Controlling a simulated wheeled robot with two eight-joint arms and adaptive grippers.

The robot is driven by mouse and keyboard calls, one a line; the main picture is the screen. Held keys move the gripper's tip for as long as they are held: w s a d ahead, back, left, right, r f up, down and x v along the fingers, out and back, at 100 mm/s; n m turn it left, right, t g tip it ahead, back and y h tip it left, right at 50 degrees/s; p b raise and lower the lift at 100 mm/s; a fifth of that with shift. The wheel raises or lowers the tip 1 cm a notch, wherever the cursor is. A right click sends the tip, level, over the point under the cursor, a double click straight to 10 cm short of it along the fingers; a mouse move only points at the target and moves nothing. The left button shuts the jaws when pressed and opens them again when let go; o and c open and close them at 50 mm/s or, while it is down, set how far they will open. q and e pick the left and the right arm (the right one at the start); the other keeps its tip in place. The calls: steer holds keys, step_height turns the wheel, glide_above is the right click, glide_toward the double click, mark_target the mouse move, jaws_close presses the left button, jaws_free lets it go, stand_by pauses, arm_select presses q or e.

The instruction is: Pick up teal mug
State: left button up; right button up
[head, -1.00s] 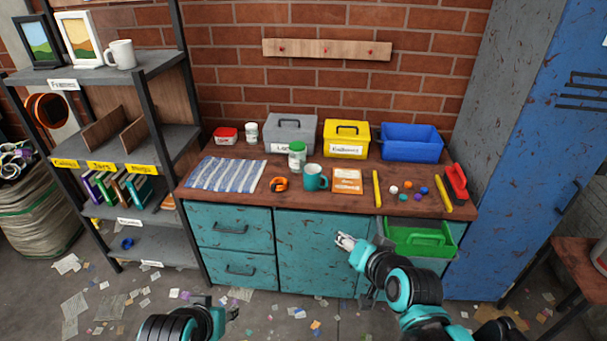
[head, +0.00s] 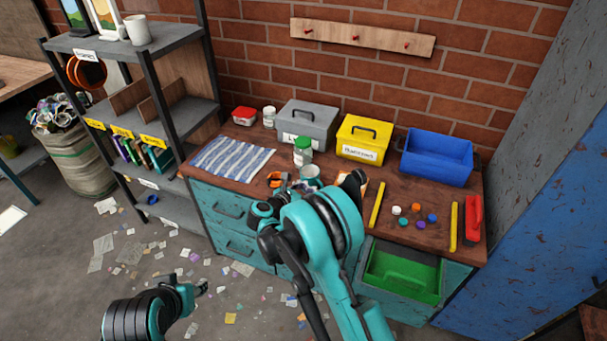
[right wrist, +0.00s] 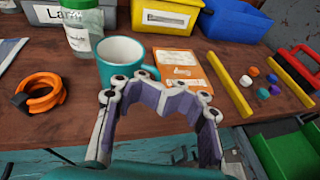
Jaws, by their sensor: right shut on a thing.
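The teal mug (head: 312,172) stands on the wooden bench top, partly hidden by my right arm in the head view. In the right wrist view the mug (right wrist: 118,62) looks upright, white inside, its handle side towards the fingers. My right gripper (right wrist: 163,100) is at the mug's near right side, its fingers bent in and shut on the mug at the handle side. The exact contact is partly hidden by the fingers. My left gripper (head: 198,288) hangs low in front of the bench, away from the mug; its jaws are too small to read.
Close around the mug are an orange tape roll (right wrist: 40,92), a green-lidded jar (head: 303,152) and an orange packet (right wrist: 180,72). Behind stand grey (head: 308,122), yellow (head: 362,140) and blue bins (head: 437,157). A yellow bar (head: 377,204) lies right. A green tray (head: 400,275) sits in an open drawer.

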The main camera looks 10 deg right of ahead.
mark_target(313, 183)
steer(key=f, duration=0.2)
steer(key=f+m+g, duration=0.1)
steer(key=shift+s+a+f, duration=0.2)
steer(key=shift+s+a, duration=0.05)
steer(key=shift+s, duration=0.05)
steer(key=shift+b+x, duration=0.35)
steer(key=shift+x, duration=0.6)
steer(key=b+x, duration=0.2)
steer(key=x, duration=0.3)
steer(key=shift+w+d+f, duration=0.15)
steer(key=shift+w+f, duration=0.05)
steer(key=shift+w, duration=0.05)
steer(key=shift+r, duration=0.1)
jaws_close()
jaws_free()
